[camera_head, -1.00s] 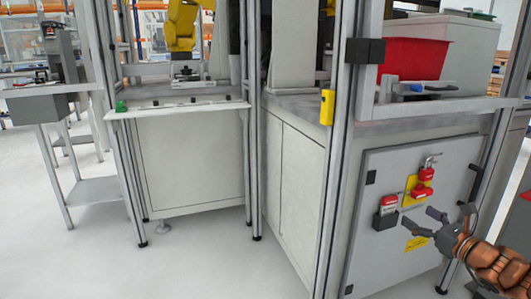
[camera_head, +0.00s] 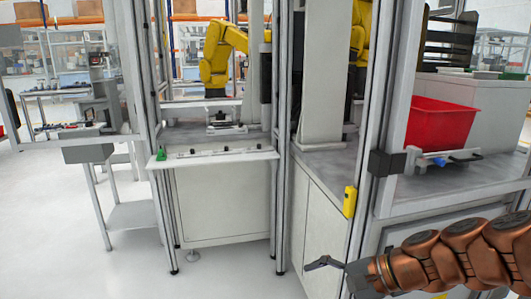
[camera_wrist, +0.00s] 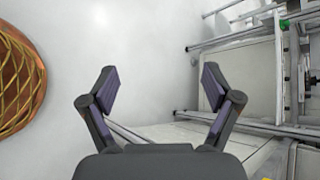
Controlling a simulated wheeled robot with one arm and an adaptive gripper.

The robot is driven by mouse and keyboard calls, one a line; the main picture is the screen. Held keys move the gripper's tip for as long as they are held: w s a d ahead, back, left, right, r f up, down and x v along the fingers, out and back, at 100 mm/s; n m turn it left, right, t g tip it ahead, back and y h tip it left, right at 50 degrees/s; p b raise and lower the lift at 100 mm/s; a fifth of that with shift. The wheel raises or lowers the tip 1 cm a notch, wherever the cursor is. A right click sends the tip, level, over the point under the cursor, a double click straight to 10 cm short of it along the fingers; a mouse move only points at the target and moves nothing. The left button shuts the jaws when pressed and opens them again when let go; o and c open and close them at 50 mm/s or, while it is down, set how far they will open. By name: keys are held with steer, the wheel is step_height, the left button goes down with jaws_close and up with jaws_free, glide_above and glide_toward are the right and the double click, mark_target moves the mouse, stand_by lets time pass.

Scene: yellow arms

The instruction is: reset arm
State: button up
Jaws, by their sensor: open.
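My gripper (camera_head: 326,266) is at the lower right of the head view, at the end of my copper-coloured arm, in front of the grey cabinet. In the wrist view, my gripper (camera_wrist: 157,88) has its two dark fingers spread apart with nothing between them. Pale floor and the lower part of the workcell show past the fingers.
A yellow robot arm (camera_head: 221,55) stands inside the framed cell behind a shelf (camera_head: 212,158). A red bin (camera_head: 440,122) sits on the right-hand counter. A metal frame post (camera_head: 378,130) rises near my arm. Open floor (camera_head: 125,262) lies at the lower left.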

steer(key=s+a+r+n+g+h+p, duration=0.1)
steer(key=s+r+n+g+h+p, duration=0.15)
steer(key=s+p, duration=0.3)
steer(key=s+a+r+n+g+h+p, duration=0.1)
steer(key=s+r+n+h+p, duration=0.1)
steer(key=s+r+n+p, duration=0.3)
steer(key=s+d+r+n+g+h+p, duration=0.1)
steer(key=s+d+r+n+h+p, duration=0.3)
steer(key=s+d+r+h+p, duration=0.2)
steer(key=s+d+r+p, duration=0.2)
steer(key=s+d+p, duration=0.1)
steer(key=s+p, duration=0.1)
steer(key=shift+s+d+r+g, duration=0.2)
steer(key=shift+s+g, duration=0.15)
steer(key=shift+s, duration=0.45)
